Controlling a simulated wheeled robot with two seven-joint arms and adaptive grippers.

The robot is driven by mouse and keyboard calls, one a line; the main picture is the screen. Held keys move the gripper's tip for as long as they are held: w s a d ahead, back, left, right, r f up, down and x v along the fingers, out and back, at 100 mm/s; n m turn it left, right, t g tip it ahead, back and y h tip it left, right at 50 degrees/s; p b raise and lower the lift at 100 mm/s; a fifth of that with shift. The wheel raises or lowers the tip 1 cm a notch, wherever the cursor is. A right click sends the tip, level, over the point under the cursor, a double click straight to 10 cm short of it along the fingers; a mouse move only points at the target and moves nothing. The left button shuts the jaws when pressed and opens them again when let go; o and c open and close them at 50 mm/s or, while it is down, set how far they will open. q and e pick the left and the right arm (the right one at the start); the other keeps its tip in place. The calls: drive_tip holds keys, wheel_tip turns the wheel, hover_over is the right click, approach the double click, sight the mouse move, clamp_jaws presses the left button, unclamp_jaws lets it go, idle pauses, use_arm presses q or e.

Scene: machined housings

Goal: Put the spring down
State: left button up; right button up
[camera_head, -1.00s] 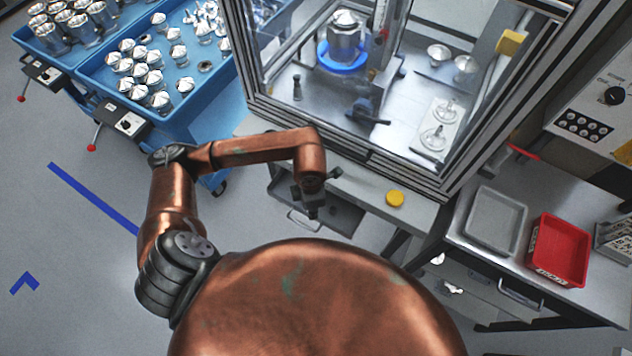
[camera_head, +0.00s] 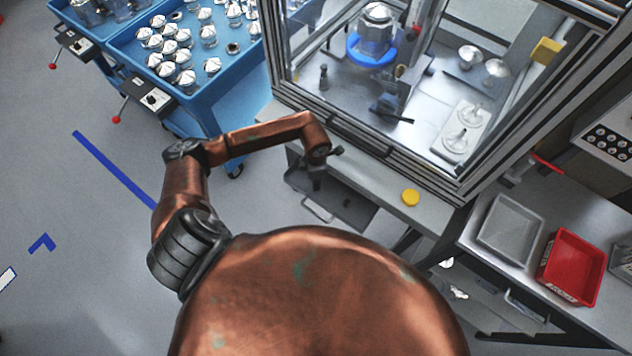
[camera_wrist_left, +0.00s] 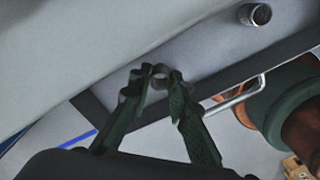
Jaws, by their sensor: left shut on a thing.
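My left gripper (camera_head: 316,182) hangs at the front edge of the grey workbench (camera_head: 375,182), in front of the glazed machine. In the left wrist view its two dark green fingers (camera_wrist_left: 156,76) are closed on a small, dark, round piece (camera_wrist_left: 160,71) between the tips. This is probably the spring, but its coils cannot be made out. The fingertips appear above or beside the bench edge; the gap to the bench top cannot be told. The held piece is too small to make out in the head view. My right gripper is in neither current view.
A short metal cylinder (camera_wrist_left: 255,14) sits on the pale surface in the wrist view. A yellow disc (camera_head: 411,197) lies on the bench. A grey tray (camera_head: 510,232) and red bin (camera_head: 570,267) stand at right. The machine frame (camera_head: 390,160) rises behind; a blue cart (camera_head: 205,120) stands left.

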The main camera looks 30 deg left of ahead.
use_arm(q)
drive_tip(key=shift+f, duration=0.45)
drive_tip(key=shift+f, duration=0.15)
drive_tip(key=o, duration=0.9)
drive_tip(key=shift+r, duration=6.2)
